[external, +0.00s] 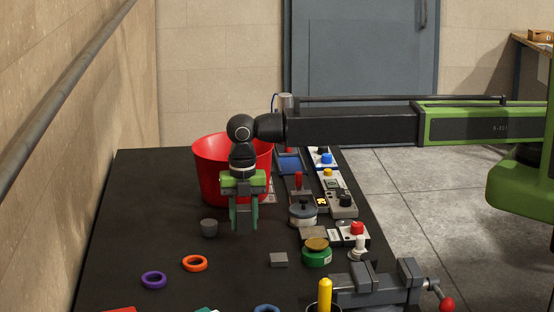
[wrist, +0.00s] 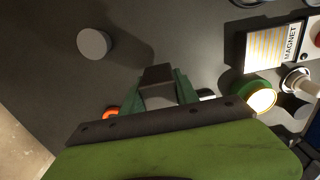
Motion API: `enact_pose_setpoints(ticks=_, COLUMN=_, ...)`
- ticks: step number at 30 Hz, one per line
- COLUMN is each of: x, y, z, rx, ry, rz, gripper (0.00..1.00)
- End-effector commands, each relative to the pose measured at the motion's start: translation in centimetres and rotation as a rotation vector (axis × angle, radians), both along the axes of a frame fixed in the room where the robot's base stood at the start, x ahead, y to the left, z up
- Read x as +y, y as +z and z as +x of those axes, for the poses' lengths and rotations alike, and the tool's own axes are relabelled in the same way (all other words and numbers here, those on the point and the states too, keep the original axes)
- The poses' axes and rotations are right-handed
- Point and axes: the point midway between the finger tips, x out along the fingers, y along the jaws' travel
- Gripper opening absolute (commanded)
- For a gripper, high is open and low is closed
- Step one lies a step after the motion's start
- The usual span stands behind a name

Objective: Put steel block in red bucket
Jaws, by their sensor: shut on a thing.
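The red bucket (external: 212,172) stands upright at the back of the black table, in the external view. My gripper (external: 244,222) points down in front of it, lower than its rim and above the table. My gripper is shut on a grey block, which I take to be the steel block (wrist: 158,82); it shows between the green fingers in the wrist view. In the external view the fingers largely hide it. The bucket is not seen in the wrist view.
A dark grey cylinder (external: 209,228) stands left of my gripper. Another flat grey block (external: 278,260) lies near the green jar (external: 316,254). Orange (external: 195,264) and purple (external: 153,280) rings lie at front left. Several devices line the right side; the table's left is clear.

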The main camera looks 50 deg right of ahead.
Motion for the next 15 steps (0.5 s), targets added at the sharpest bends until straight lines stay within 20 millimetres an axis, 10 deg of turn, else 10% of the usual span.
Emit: enact_pose_setpoints(ticks=15, x=-0.1, y=-4.0, z=0.0, rx=0.0, ry=0.0, rz=0.0, gripper=0.0)
